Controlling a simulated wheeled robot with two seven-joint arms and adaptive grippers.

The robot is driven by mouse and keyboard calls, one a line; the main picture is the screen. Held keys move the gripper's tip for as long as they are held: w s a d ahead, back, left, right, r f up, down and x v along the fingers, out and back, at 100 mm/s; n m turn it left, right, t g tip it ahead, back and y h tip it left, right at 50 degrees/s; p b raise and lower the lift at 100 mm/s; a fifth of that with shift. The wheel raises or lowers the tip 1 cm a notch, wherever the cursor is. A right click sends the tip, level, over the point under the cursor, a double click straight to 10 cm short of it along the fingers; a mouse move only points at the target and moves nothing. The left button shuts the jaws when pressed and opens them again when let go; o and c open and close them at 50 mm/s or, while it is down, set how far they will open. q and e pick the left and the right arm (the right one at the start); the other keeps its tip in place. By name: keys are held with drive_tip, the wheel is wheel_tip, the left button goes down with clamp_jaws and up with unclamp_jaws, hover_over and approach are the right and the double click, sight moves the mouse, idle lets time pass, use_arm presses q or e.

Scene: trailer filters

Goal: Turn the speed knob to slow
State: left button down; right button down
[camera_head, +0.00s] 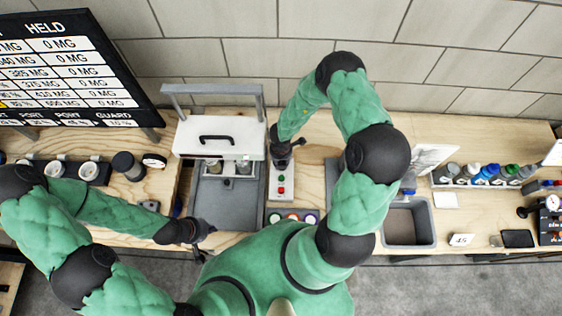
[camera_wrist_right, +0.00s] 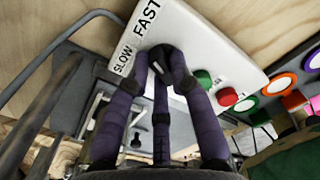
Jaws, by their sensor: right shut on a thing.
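The white control panel (camera_head: 291,168) stands on the bench right of the grey machine, with red and green buttons on its front. In the right wrist view, the panel (camera_wrist_right: 215,42) carries the labels SLOW (camera_wrist_right: 122,60) and FAST (camera_wrist_right: 147,16) beside a dark speed knob (camera_wrist_right: 160,56). My right gripper (camera_wrist_right: 165,70) is shut on the knob, its purple fingers around it and partly hiding it. I cannot tell exactly where the knob points. In the head view, my right gripper (camera_head: 290,146) is over the panel's back end. My left gripper (camera_head: 207,238) is open and empty at the bench's front edge.
The grey machine (camera_head: 222,205) with a white lid (camera_head: 218,137) stands between my arms. Coloured rings (camera_head: 292,216) lie in front of the panel. A grey bin (camera_head: 430,222) and several bottles (camera_head: 487,172) stand to the right. A dark results board (camera_head: 75,75) is at the left.

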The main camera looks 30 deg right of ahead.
drive_tip(key=n+p, duration=0.2)
drive_tip(key=n, duration=0.4)
drive_tip(key=shift+s+r+n+p, duration=0.1)
drive_tip(key=shift+n+p, duration=0.2)
drive_tip(key=shift+p, duration=0.1)
drive_tip(key=n+p, duration=0.1)
drive_tip(key=n, duration=0.2)
drive_tip(key=shift+a, duration=0.1)
drive_tip(key=shift+s+n+p, duration=0.1)
drive_tip(key=shift+n+p, duration=0.55)
drive_tip(key=shift+n, duration=0.95)
drive_tip(key=c, duration=1.1)
unclamp_jaws()
